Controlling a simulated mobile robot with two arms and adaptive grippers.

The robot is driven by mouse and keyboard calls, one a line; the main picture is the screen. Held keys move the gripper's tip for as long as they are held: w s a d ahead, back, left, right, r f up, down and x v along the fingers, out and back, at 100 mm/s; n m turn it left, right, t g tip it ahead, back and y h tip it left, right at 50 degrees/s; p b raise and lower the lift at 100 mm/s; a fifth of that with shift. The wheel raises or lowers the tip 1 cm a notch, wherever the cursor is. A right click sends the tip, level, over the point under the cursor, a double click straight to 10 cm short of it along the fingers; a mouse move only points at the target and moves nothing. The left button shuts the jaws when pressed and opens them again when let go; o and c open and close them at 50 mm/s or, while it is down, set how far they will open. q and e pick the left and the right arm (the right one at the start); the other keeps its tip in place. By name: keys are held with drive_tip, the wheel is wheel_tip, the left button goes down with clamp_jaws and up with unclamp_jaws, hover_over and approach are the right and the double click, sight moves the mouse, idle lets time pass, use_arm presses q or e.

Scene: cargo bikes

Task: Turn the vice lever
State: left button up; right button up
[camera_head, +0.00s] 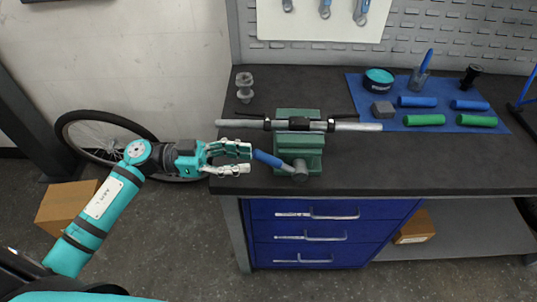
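A green vice (304,158) is mounted at the front edge of the dark workbench and clamps a silver handlebar (345,127) with black parts on it. The vice lever (267,159) has a blue grip and sticks out left from the vice's round front end, tilted up to the left. My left gripper (250,161) comes in from the left, level with the blue grip and just left of it. Its two fingers are spread apart, and the grip's end lies close to the fingertips. I cannot tell whether they touch. My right gripper is not in view.
A blue mat (437,130) on the right holds blue and green grips, a teal tin and a cup. A grey metal part (244,87) stands at the back left. Blue drawers (308,238) lie below the vice. A bike wheel (100,140) is behind my arm.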

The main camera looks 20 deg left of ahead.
sight(269, 160)
use_arm(q)
drive_tip(key=x, duration=0.6)
drive_tip(key=shift+d+p, duration=0.2)
drive_tip(key=shift+p, duration=0.2)
clamp_jaws()
